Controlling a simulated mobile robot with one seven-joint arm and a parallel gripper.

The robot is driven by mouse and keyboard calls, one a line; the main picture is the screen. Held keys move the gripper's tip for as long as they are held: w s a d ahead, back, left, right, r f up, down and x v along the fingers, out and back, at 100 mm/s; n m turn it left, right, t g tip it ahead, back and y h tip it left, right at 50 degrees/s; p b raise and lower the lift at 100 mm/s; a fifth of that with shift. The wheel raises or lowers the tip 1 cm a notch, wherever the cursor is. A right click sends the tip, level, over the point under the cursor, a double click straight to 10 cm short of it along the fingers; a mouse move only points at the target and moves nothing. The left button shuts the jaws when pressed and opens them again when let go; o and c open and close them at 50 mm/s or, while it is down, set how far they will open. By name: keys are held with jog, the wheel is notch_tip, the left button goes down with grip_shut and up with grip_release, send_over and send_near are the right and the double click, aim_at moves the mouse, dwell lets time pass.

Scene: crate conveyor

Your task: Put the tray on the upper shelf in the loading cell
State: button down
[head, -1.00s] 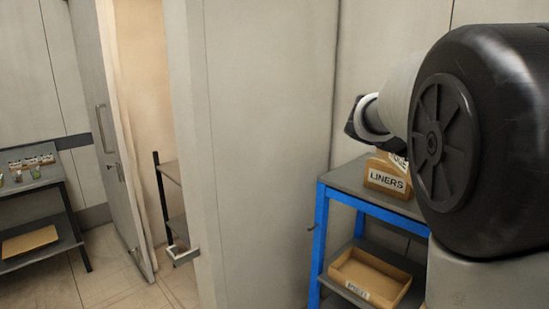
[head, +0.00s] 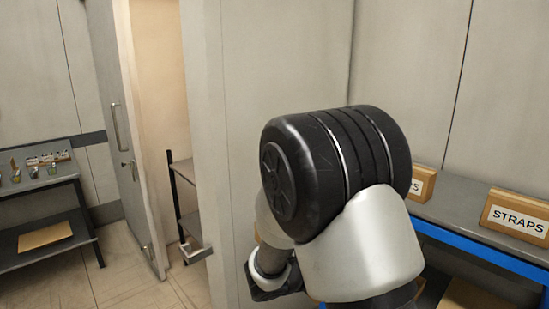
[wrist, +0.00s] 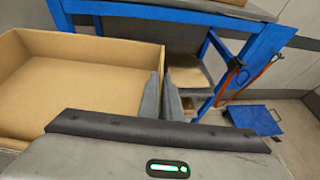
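An open-topped cardboard tray (wrist: 80,95) fills the left of the wrist view. My gripper (wrist: 162,102) has one grey finger inside the tray's right wall and one outside, closed on that wall. In the head view my arm hides the gripper and most or all of the tray. Through the doorway at left, a dark-framed rack shows in part. Its upper shelf (head: 184,173) and a lower shelf (head: 188,222) are visible at their left ends; the wall hides the rest.
The door (head: 127,150) stands open left of the doorway. A wall (head: 225,130) lies between doorway and arm. A blue-framed bench (head: 470,247) with a STRAPS box (head: 516,217) is at right. A dark table (head: 40,183) with small items stands far left; floor before the doorway is clear.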

jog(key=shift+n+t+y, duration=0.4)
jog(key=shift+n+t, duration=0.1)
jog(key=shift+n, duration=0.1)
jog(key=a+f, duration=0.1)
jog(key=s+a+f, duration=0.1)
jog(key=f, duration=0.1)
jog(key=s+a+f, duration=0.1)
jog(key=f, duration=0.1)
jog(key=shift+a+f, duration=0.25)
jog(key=shift+a, duration=0.15)
jog(key=shift+w+r+t, duration=0.15)
jog(key=shift+w+t, duration=0.05)
jog(key=shift+t, duration=0.1)
jog(key=r+n+y, duration=0.1)
jog(key=r, duration=0.1)
jog(key=w+r+n+t+y, duration=0.1)
jog(key=r, duration=0.1)
jog(key=w+r+n+t+y, duration=0.1)
jog(key=shift+w+d+r, duration=0.25)
jog(key=shift+r, duration=0.15)
jog(key=r+n+y, duration=0.1)
jog(key=r+n+t+y, duration=0.1)
jog(key=r, duration=0.1)
jog(key=s+r+n+t+y, duration=0.1)
jog(key=n, duration=0.1)
jog(key=shift+a+r+y, duration=0.25)
jog(key=shift+a+y, duration=0.05)
